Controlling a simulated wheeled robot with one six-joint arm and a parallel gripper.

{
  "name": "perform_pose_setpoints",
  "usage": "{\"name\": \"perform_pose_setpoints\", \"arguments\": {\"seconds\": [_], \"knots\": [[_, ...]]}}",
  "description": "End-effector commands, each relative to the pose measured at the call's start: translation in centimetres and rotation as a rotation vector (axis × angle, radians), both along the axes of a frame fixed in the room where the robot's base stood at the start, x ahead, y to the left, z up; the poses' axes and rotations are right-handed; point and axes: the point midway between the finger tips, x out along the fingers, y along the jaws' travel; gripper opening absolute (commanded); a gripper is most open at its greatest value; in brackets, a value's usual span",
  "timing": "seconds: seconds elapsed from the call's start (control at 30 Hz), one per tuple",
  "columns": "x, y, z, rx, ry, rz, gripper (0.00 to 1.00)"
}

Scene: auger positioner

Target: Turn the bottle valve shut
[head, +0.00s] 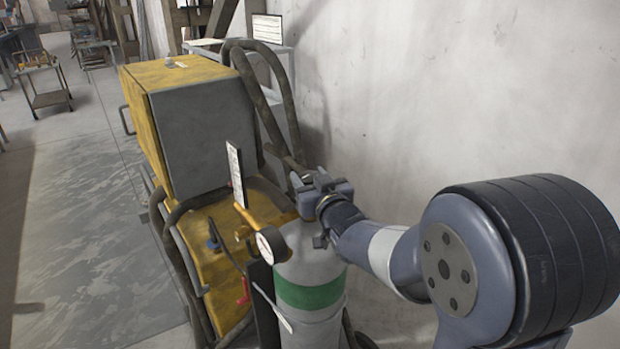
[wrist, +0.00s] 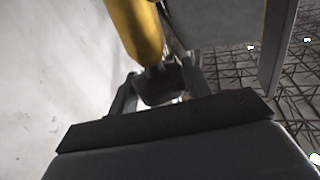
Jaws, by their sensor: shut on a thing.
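The grey gas bottle (head: 312,268) with a green band stands upright in front of the yellow machine. My gripper (head: 312,181) is at the top of the bottle, reaching in from the right, and hides most of the valve in the head view. In the wrist view, a dark knob-like piece (wrist: 158,88), which appears to be the bottle valve, sits between the two fingers. My gripper (wrist: 158,92) is shut on it there. How far the valve is turned cannot be told. An orange-yellow fitting (head: 264,212) with a round gauge (head: 266,247) sits left of the valve.
A yellow and grey machine (head: 205,130) with dark hoses (head: 282,85) stands behind and left of the bottle. A pale wall (head: 440,90) is close behind my arm. A white tag (head: 235,172) stands near the fitting. Open floor (head: 85,230) lies at the left.

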Motion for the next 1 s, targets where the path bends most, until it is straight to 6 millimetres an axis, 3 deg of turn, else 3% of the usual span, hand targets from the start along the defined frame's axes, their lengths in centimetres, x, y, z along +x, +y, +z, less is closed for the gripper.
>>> {"name": "perform_pose_setpoints", "arguments": {"seconds": [0.1,1.0], "knots": [[-0.01,-0.01,0.0,0.0,0.0,0.0,0.24],[0.01,-0.08,0.19,0.002,-0.003,-0.141,0.24]]}}
